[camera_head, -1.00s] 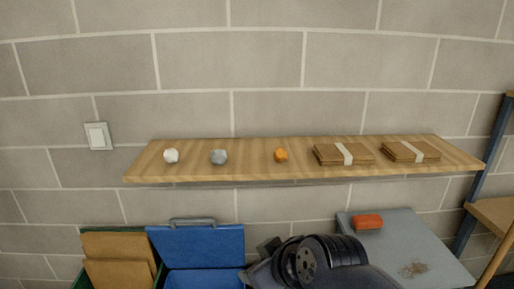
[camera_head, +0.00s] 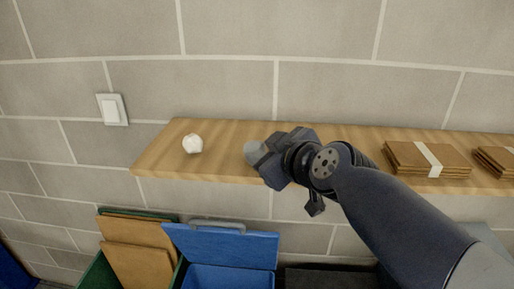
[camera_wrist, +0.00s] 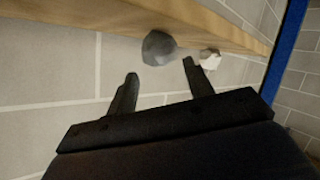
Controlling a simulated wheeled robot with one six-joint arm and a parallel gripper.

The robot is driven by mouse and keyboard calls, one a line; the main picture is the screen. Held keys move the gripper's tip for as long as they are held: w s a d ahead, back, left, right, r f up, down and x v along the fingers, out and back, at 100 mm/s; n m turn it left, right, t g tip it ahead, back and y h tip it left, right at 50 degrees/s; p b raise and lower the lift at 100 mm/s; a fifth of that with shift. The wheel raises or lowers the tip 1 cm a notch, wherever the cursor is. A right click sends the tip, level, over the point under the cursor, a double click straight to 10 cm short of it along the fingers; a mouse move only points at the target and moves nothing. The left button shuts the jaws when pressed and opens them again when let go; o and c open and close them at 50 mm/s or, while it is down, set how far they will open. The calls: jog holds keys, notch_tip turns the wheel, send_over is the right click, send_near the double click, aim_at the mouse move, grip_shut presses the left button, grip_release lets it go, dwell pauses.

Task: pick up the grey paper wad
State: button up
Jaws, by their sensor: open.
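The grey paper wad (camera_head: 254,152) sits on the wooden shelf, partly covered by my gripper (camera_head: 272,152), which is just to its right. In the wrist view the grey wad (camera_wrist: 157,47) lies beyond the fingertips of my gripper (camera_wrist: 160,80), roughly between their lines. My gripper is open and empty, its two dark fingers spread apart. I cannot tell whether a finger touches the wad.
A white wad (camera_head: 193,144) sits further left on the wooden shelf (camera_head: 160,166). Bundled brown cardboard (camera_head: 428,158) lies to the right. Below are a blue lidded bin (camera_head: 222,246) and a green bin with brown cardboard (camera_head: 136,252). A block wall stands behind.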

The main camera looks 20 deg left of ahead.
aim_at(258, 149)
jog(key=shift+f+p+x, duration=0.2)
jog(key=shift+p+x, duration=0.35)
jog(key=shift+x, duration=2.25)
jog(key=shift+c, duration=0.4)
jog(key=c, duration=0.5)
jog(key=shift+c, duration=0.2)
jog(key=shift+r, duration=0.1)
